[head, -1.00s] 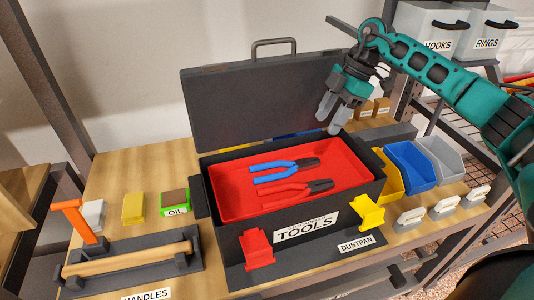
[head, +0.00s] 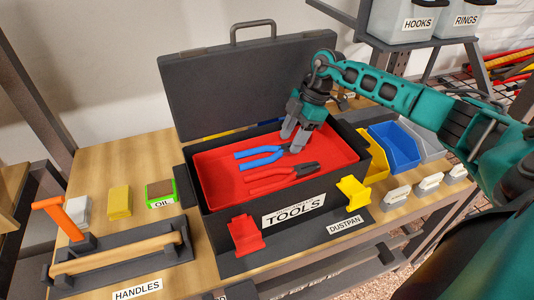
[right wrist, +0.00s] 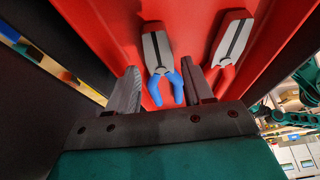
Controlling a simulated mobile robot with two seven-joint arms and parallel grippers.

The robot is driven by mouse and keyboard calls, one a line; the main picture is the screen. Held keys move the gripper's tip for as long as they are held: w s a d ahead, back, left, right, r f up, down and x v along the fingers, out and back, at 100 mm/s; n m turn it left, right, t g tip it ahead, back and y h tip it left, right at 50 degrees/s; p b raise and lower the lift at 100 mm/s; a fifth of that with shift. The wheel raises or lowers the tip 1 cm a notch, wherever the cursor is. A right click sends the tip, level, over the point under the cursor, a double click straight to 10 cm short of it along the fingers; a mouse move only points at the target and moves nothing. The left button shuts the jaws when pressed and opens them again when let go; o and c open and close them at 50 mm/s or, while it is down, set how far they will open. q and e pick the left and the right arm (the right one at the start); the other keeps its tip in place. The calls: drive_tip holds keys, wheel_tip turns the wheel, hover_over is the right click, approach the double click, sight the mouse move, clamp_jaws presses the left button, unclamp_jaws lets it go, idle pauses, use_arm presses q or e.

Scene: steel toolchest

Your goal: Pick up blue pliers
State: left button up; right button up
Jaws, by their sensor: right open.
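The blue pliers (head: 262,157) lie in the red tray (head: 215,185) of the open black toolbox, jaws pointing right. The red pliers (head: 272,182) lie just in front of them. My right gripper (head: 294,142) is open over the jaw end of the blue pliers. In the right wrist view, the open fingers (right wrist: 164,88) stand on both sides of the blue pliers (right wrist: 166,80), and the red pliers (right wrist: 228,40) lie to the right, outside the fingers. I cannot tell whether the fingers touch the blue pliers. My left gripper is not in view.
The raised toolbox lid (head: 215,85) stands behind the tray, near my right gripper. Blue and yellow bins (head: 393,146) stand to the right. Handles, an oil box (head: 160,193) and blocks lie to the left.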

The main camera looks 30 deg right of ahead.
drive_tip(key=shift+x, duration=0.85)
drive_tip(key=c, duration=0.9)
drive_tip(key=shift+r, duration=0.1)
clamp_jaws()
drive_tip(key=shift+r, duration=0.1)
